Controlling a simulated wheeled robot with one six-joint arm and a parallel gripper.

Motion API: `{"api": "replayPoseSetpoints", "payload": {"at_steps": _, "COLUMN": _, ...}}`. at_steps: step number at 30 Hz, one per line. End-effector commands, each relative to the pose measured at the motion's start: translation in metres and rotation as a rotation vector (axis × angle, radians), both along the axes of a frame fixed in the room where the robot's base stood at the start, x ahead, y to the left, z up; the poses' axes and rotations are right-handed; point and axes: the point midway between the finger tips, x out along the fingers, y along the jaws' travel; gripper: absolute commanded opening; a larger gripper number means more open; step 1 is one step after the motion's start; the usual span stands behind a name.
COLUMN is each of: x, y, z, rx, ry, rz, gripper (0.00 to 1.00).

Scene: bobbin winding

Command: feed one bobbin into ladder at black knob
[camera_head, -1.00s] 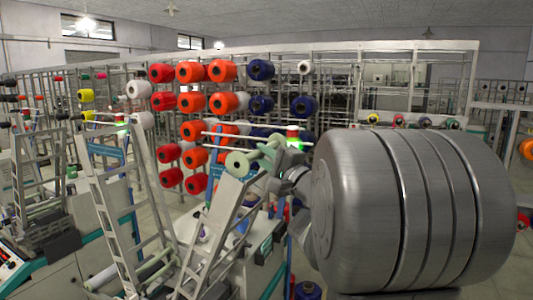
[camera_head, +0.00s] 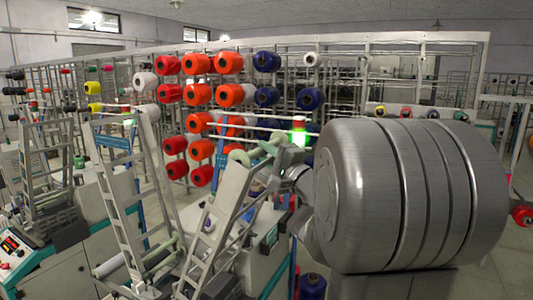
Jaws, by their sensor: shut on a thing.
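My gripper (camera_head: 268,151) is in the middle of the view, shut on a pale green bobbin (camera_head: 240,157). The bobbin is at the upper end of the nearest grey ladder (camera_head: 222,226), which leans up to the right. I cannot tell whether the bobbin touches the ladder or is just in front of or above it. My large grey arm link covers much of the right side. A second ladder (camera_head: 108,180) stands to the left, and a third (camera_head: 40,160) is farther left. I cannot make out a black knob clearly.
Racks with red cones (camera_head: 229,63) and blue cones (camera_head: 310,99) stand behind. A lit signal lamp (camera_head: 299,131) is just behind my gripper. A control panel (camera_head: 14,246) is at the lower left. Pale rollers (camera_head: 150,262) lie at the ladder feet.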

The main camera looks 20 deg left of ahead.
Motion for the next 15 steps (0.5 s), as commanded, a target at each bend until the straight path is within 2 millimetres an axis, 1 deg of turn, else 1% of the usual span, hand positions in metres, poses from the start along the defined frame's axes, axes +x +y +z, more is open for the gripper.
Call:
{"api": "replayPoseSetpoints", "payload": {"at_steps": 3, "x": 0.000, "y": 0.003, "z": -0.008, "rx": 0.000, "ry": 0.002, "rz": 0.002, "gripper": 0.00}}
{"api": "replayPoseSetpoints", "payload": {"at_steps": 15, "x": 0.001, "y": 0.013, "z": -0.030, "rx": -0.001, "ry": 0.000, "rz": 0.001, "gripper": 0.00}}
